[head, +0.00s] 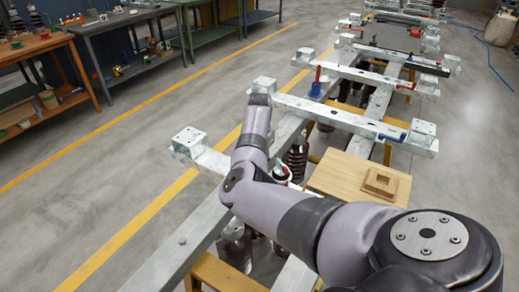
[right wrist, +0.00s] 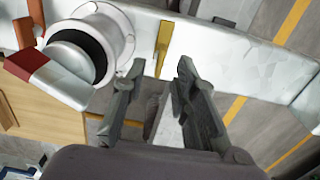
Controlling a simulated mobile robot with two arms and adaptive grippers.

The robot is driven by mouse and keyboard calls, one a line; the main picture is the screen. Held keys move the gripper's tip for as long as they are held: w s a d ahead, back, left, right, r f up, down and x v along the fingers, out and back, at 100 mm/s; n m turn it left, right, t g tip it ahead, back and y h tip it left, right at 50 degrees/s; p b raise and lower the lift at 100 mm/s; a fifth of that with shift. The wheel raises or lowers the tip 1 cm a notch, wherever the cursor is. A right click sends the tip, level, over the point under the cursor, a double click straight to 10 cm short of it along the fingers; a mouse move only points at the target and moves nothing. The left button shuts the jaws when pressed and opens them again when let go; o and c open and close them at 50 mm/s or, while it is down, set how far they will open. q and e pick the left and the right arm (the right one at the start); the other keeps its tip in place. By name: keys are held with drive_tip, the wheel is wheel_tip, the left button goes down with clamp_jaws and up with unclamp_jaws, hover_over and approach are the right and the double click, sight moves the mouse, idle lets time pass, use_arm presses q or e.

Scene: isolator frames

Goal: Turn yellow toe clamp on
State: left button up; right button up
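The right wrist view shows a narrow yellow piece (right wrist: 163,45), which looks like the yellow toe clamp, against the side of a pale metal beam (right wrist: 215,45). My right gripper (right wrist: 161,72) is open, with its two dark fingers apart. The yellow piece lies just beyond the fingertips, roughly in line with the gap between them. I see no contact with it. In the head view my right arm reaches in from the lower right over the frame and hides its own gripper and the clamp. My left gripper is not in view.
A white round fitting (right wrist: 100,40) with a red-and-white lever (right wrist: 45,75) sits close left of the right gripper. In the head view a wooden board (head: 340,175) lies right of the arm. Further metal crossbeams (head: 355,75) stand behind. Workbenches (head: 120,25) line the far left.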

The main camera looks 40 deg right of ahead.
drive_tip(key=shift+f, duration=1.65)
clamp_jaws()
